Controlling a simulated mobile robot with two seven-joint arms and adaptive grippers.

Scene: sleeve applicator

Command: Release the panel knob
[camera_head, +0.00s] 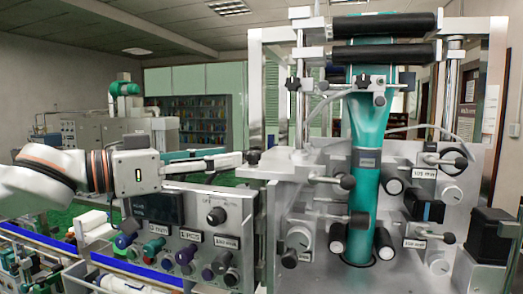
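The control panel (176,209) stands at the lower centre-left of the head view. A dark round knob (216,215) sits at its upper right beside an OFF mark. Which of these is the panel knob I cannot tell. My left gripper (236,160) reaches in from the left above the panel, its fingers pointing right. It is clear of the knobs in the picture. I cannot tell how far its fingers are apart. My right gripper is out of view.
The sleeve applicator (410,235) fills the right side, with a teal sleeve (369,120), black rollers (385,25) and protruding black-tipped levers near my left fingertips. A blue-edged bench (135,268) lies at lower left. A black box (492,236) stands at far right.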

